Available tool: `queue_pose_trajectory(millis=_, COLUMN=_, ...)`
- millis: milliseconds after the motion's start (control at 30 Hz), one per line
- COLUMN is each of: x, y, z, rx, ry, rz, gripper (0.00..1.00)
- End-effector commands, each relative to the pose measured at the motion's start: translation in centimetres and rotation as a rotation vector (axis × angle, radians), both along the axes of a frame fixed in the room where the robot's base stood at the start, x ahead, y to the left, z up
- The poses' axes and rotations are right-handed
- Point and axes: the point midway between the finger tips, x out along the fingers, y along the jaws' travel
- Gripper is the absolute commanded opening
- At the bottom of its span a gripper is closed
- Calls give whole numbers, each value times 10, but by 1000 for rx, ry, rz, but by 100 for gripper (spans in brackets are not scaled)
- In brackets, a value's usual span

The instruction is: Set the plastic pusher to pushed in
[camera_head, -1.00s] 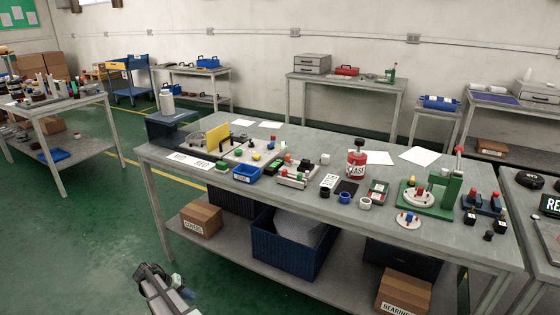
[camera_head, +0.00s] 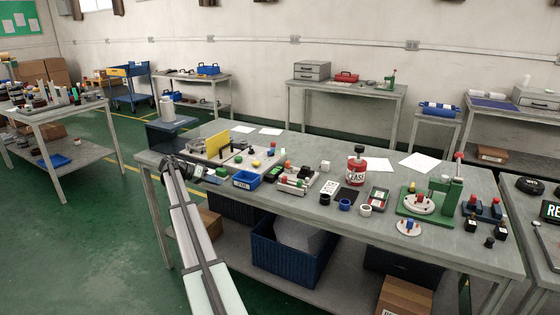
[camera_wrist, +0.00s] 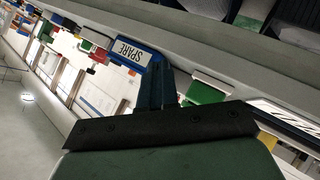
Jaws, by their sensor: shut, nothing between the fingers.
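I cannot tell for sure which part is the plastic pusher. A pale fixture plate (camera_head: 236,161) with a yellow upright panel (camera_head: 217,145) and small coloured parts lies on the left of the workbench. A small pale fixture (camera_head: 292,186) with red and green parts stands right of it. My gripper (camera_head: 217,179) is shut and empty at the bench's front left edge, just left of the blue SPARE bin (camera_head: 246,180). In the wrist view, my shut fingers (camera_wrist: 158,85) show next to the SPARE bin (camera_wrist: 127,57), with a green block (camera_wrist: 207,92) beside them.
A red bottle (camera_head: 356,170), a blue ring (camera_head: 345,205) and a white ring (camera_head: 365,210) stand mid-bench. A green press (camera_head: 443,196) stands at the right. A grey canister (camera_head: 167,108) is at the back left. Papers (camera_head: 374,157) lie at the back.

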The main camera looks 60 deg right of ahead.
Motion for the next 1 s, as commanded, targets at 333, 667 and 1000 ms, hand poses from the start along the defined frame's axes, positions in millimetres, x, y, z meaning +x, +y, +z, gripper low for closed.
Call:
queue_pose_trajectory(millis=333, x=-42, y=-105, z=112, rx=-76, ry=-90, rz=-169, gripper=0)
queue_pose_trajectory(millis=667, x=-103, y=-180, z=115, rx=171, ry=-201, rz=-175, gripper=0)
queue_pose_trajectory(millis=1000, x=-129, y=-208, z=117, rx=276, ry=-265, rz=-155, gripper=0)
